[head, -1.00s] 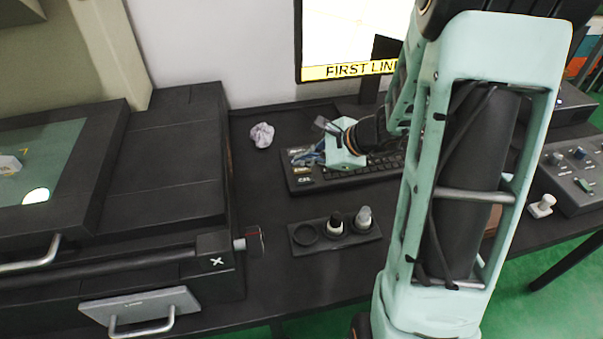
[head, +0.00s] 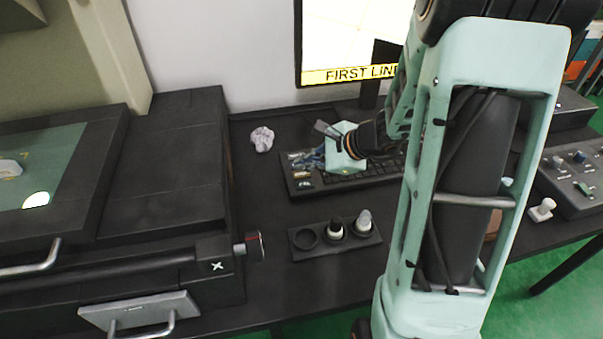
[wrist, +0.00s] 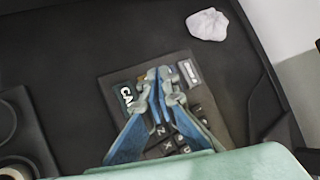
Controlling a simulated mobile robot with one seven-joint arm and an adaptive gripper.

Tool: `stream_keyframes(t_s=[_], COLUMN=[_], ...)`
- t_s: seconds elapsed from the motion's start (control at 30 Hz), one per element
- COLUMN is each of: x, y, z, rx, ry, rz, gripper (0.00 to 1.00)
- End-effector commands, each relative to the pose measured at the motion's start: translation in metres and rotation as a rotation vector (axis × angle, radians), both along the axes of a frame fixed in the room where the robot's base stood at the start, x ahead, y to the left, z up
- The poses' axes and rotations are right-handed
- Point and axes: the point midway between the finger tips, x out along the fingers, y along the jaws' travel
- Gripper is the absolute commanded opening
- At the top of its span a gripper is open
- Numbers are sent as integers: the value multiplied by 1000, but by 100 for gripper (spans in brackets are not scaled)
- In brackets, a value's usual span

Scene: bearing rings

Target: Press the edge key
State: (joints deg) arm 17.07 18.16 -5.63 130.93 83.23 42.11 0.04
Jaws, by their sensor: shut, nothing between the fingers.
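The black keyboard (head: 291,187) lies on the dark table, with several larger labelled keys at its left end. In the wrist view a key lettered "CAL" (wrist: 127,95) shows left of my fingers and a pale key (wrist: 190,72) shows to their right. The label of the key between them is hidden by my fingertips, so I cannot read which is the edge key. My gripper (head: 307,160) is shut and empty, its blue-grey fingers pointing at this left end of the keyboard. It also shows in the wrist view (wrist: 161,76). I cannot tell whether the tips touch a key.
A crumpled pale lump (head: 262,139) lies left of the keyboard. A black holder (head: 297,252) with two small bottles stands in front. A monitor (head: 350,76) reading "FIRST LINE" stands behind. A large dark machine (head: 170,150) fills the left; a control box (head: 577,178) is right.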

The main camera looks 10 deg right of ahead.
Motion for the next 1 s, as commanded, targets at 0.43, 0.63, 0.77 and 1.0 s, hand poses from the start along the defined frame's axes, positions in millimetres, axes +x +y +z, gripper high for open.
stream_keyframes(t_s=[0.43,0.63,0.77,1.0], x=[0,0,0,0], y=[0,0,0,0], z=[-6,-9,-8,-9], rx=[0,-1,-1,0], ry=[0,0,0,0], rz=[0,1,1,0], gripper=[0,0,0,0])
